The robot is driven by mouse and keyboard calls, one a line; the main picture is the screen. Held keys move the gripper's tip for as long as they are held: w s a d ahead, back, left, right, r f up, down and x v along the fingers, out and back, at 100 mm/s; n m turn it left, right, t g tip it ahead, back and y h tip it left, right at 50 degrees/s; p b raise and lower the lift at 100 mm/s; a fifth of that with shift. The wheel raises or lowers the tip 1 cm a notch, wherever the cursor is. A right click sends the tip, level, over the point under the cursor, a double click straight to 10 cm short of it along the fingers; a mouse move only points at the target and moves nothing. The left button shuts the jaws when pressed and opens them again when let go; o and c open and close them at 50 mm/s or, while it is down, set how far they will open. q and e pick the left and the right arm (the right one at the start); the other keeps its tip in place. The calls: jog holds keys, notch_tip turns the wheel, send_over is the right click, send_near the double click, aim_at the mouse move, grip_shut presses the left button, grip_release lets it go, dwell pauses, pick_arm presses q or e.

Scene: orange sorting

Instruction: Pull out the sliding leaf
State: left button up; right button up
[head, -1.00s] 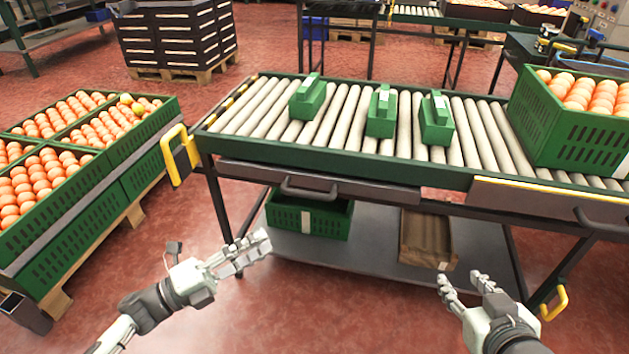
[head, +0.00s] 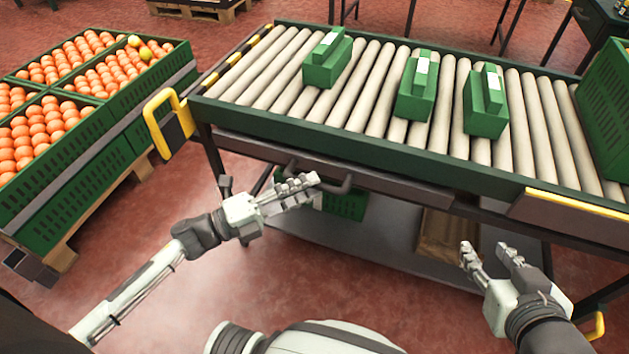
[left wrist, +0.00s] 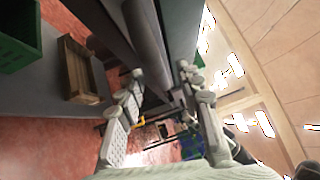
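A dark sliding leaf (head: 400,190) sits under the front rail of the roller table, with a dark bar handle (head: 343,186) on its front edge. A second panel with a yellow top edge (head: 570,214) is further right. My left gripper (head: 300,190) is at the handle, its fingers overlapping it in the head view. In the left wrist view its fingers (left wrist: 160,112) are spread apart, close to the table's underside; I cannot tell whether they touch the handle. My right gripper (head: 488,252) is open and empty, low before the table's right part.
Several green boxes (head: 485,115) stand on the rollers. A green crate (head: 345,205) and a brown wooden box (head: 435,235) rest on the lower shelf (head: 375,265). A yellow corner guard (head: 155,120) juts out at left, near orange crates (head: 115,150). Red floor is clear in front.

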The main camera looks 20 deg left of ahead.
pick_arm(q)
jog(key=shift+x, duration=1.05)
jog(key=shift+c, duration=0.5)
grip_shut()
